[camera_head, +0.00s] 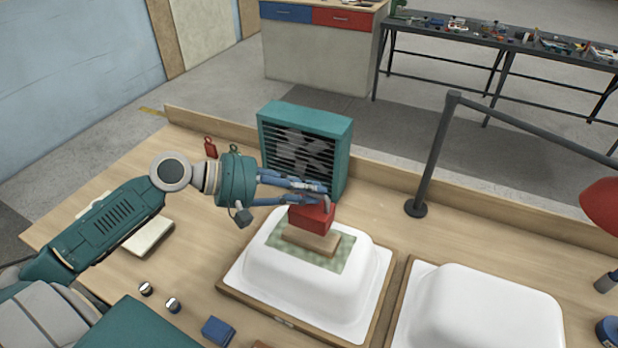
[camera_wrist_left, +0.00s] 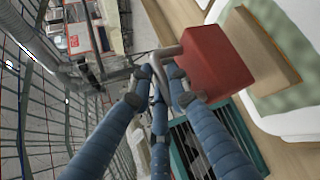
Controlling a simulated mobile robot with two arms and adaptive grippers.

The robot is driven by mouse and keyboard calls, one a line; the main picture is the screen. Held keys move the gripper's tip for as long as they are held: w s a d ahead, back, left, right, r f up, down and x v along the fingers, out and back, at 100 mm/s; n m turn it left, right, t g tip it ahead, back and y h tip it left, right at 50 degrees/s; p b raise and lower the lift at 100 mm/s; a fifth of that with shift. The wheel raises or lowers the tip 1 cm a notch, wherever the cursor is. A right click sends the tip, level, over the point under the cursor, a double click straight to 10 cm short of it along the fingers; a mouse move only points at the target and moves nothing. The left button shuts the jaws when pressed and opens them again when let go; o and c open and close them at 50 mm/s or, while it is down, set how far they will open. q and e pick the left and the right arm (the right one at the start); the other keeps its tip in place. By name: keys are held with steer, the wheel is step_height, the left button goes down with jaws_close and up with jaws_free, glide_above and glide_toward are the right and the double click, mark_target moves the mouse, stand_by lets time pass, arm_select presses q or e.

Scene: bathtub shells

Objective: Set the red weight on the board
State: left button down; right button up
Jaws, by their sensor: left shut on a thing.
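The red weight (camera_head: 311,216) is a block with a grey handle, over the wooden board (camera_head: 312,242) in the head view. The board lies on a green checked patch (camera_head: 340,256) on top of the left white tub shell (camera_head: 300,283). My left gripper (camera_head: 326,193) is shut on the weight's handle from the left. In the left wrist view the red weight (camera_wrist_left: 217,62) hangs at the fingertips, close beside the board (camera_wrist_left: 262,45). I cannot tell whether weight and board touch. My right gripper is not in view.
A teal louvred heater or fan box (camera_head: 306,145) stands just behind the shell. A second white shell (camera_head: 480,310) is at the right. A grey post (camera_head: 433,155) stands at the back edge. A small blue block (camera_head: 218,331) and a pale block (camera_head: 148,236) lie on the bench.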

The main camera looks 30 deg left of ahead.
mark_target(312, 206)
arm_select(q)
steer(key=shift+w+f, duration=0.1)
steer(key=shift+f, duration=1.65)
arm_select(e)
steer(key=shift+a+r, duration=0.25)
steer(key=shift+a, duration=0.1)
arm_select(q)
steer(key=shift+f, duration=0.1)
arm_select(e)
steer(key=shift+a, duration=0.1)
arm_select(q)
steer(key=c, duration=1.7)
jaws_free()
steer(key=shift+f, duration=0.35)
steer(key=shift+c, duration=0.2)
steer(key=shift+o, duration=0.4)
steer(key=shift+s+d+r, duration=0.1)
steer(key=shift+s, duration=0.2)
steer(key=shift+r, duration=0.1)
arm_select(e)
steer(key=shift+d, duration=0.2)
